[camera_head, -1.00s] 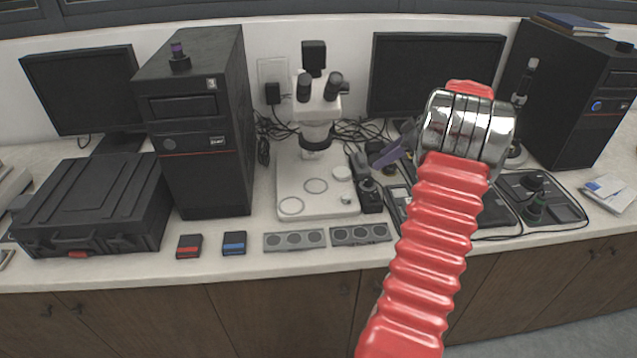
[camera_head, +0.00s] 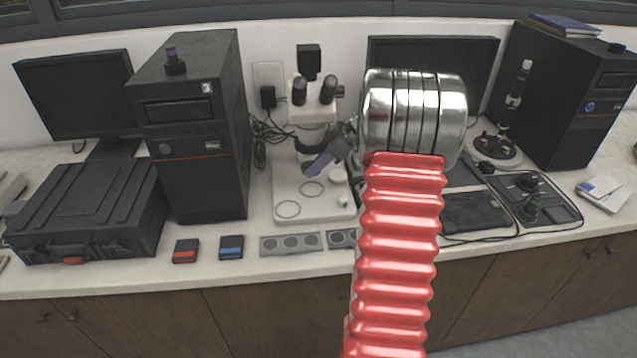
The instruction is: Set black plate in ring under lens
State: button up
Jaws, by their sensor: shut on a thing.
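The white microscope (camera_head: 312,115) stands at the back middle, with a dark lens barrel over its pale base (camera_head: 330,211). A thin ring outline (camera_head: 312,189) lies on the base below the lens, and a second ring outline (camera_head: 287,209) lies nearer the front left corner. My gripper (camera_head: 313,171), with purple fingers, reaches in from the right, just under the lens and above the ring outline. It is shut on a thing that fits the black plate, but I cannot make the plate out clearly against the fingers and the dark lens.
A small white round knob (camera_head: 337,175) stands on the base close to my gripper. The black computer tower (camera_head: 195,130) stands left of the microscope. A grey strip with round recesses (camera_head: 291,244) lies in front. A red-marked box (camera_head: 186,250) and a blue-marked box (camera_head: 231,246) lie front left.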

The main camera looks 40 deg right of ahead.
jog(key=shift+s+d+f, duration=0.1)
jog(key=shift+f, duration=0.95)
notch_tip(320, 180, down, 4)
jog(key=shift+f, duration=0.45)
jog(key=o, duration=1.1)
jog(key=shift+f, duration=0.1)
